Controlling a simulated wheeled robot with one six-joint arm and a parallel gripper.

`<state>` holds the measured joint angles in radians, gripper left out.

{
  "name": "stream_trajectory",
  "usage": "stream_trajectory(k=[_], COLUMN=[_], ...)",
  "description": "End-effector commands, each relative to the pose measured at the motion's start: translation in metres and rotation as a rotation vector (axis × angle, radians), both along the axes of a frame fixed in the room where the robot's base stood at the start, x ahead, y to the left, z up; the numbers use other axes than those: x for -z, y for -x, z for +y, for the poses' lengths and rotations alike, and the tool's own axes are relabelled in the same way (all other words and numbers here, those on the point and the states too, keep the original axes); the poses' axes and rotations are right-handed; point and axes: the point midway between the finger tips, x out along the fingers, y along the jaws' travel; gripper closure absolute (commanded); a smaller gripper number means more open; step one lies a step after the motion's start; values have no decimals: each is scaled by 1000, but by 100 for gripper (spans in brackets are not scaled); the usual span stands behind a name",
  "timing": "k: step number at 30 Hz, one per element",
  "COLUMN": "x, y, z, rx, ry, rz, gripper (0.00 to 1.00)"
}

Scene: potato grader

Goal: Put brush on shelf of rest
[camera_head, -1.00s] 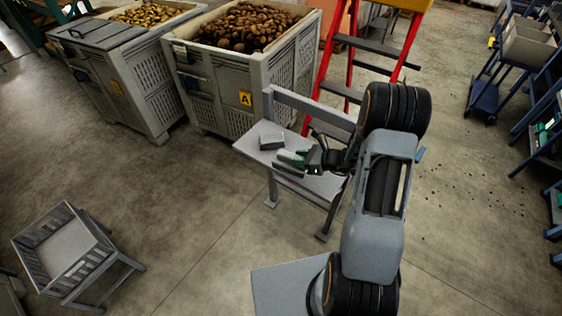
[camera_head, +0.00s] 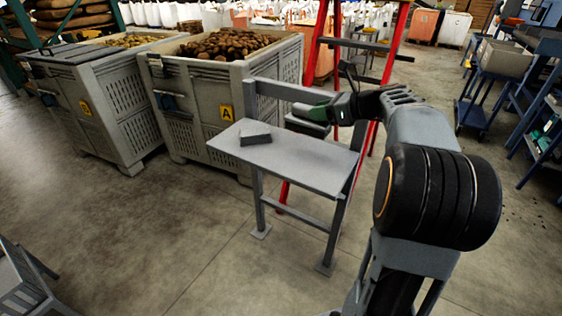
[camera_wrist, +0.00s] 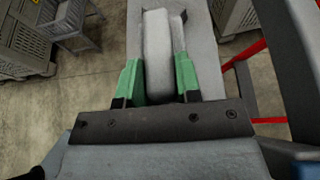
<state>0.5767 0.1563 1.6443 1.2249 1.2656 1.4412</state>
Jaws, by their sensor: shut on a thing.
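The rest is a grey stand with a flat shelf (camera_head: 305,158) and a raised rail along its back. My gripper (camera_head: 310,113) has green fingers and is at the shelf's right rear, near the rail. It is shut on a grey bar-like thing, which I take as the brush (camera_head: 307,126). In the wrist view the brush (camera_wrist: 158,50) is a pale, long block between the green fingers of my gripper (camera_wrist: 158,80), with the grey shelf (camera_wrist: 205,45) behind it. The brush appears above the shelf; its underside is hidden.
A small grey block (camera_head: 255,138) lies on the shelf's left part. Potato bins (camera_head: 205,108) stand behind and left. A red ladder (camera_head: 392,60) stands close behind the rest. The shelf's middle and front are bare. Blue carts (camera_head: 480,112) are at right.

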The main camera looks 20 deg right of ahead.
Motion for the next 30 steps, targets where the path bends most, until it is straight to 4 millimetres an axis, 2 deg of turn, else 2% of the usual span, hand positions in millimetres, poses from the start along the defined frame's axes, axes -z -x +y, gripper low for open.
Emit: stream_trajectory(k=[5,12,20,25,30], x=[7,41,62,89,97], y=[4,4,4,3,3], z=[-1,-1,-1,-1,-1], rx=[13,15,13,14,14], ry=[-1,-3,-2,-3,-1], rz=[-1,2,1,1,-2], gripper=[97,97,97,97,97])
